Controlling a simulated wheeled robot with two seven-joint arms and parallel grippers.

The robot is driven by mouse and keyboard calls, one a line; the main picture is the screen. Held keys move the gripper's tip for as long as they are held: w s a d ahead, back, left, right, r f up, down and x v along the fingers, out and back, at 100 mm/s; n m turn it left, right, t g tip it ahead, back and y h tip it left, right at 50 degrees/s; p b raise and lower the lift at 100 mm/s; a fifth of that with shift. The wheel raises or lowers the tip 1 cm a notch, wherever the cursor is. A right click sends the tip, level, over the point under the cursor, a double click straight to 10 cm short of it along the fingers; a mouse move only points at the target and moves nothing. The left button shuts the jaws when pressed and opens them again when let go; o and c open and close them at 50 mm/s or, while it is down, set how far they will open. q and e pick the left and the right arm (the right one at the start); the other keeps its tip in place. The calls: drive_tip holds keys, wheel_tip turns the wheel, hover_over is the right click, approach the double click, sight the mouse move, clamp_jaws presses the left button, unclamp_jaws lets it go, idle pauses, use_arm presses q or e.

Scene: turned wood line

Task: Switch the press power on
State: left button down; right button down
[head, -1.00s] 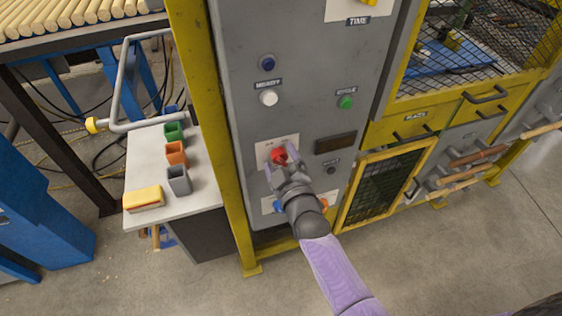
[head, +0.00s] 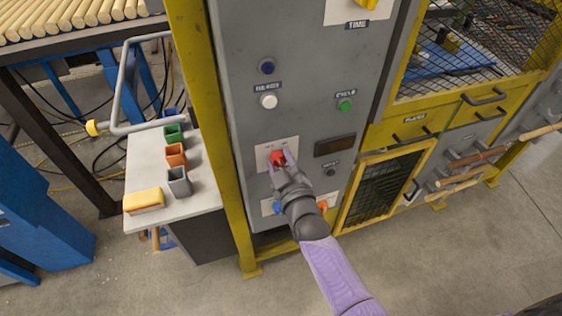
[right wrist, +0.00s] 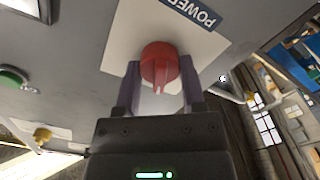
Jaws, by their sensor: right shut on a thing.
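The red power knob (head: 278,157) sits on a pale plate on the grey press cabinet (head: 300,50). In the right wrist view the knob (right wrist: 160,65) stands in front of a plate with a blue label reading POWER (right wrist: 195,10). My right gripper (head: 281,163) is at the knob, with its two fingers on either side of it, shut on it. The fingers also show in the right wrist view (right wrist: 161,85). The gripper hides the lower part of the plate in the head view. My left gripper is not in view.
A white ready button (head: 268,101), a green cycle button (head: 345,104) and a dark blue button (head: 267,66) are on the same panel. A side table (head: 205,193) with small coloured bins stands at the left. A yellow-framed mesh door (head: 385,185) is at the right.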

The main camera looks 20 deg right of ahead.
drive_tip(key=m+p, duration=0.1)
drive_tip(key=m, duration=0.9)
drive_tip(key=shift+d, duration=0.1)
drive_tip(key=shift+m, duration=0.4)
idle(0.3)
drive_tip(key=shift+c, duration=0.9)
unclamp_jaws()
drive_tip(key=s+p, duration=0.2)
drive_tip(key=s, duration=0.8)
drive_tip(key=shift+d+p, duration=0.15)
drive_tip(key=shift+p, duration=0.25)
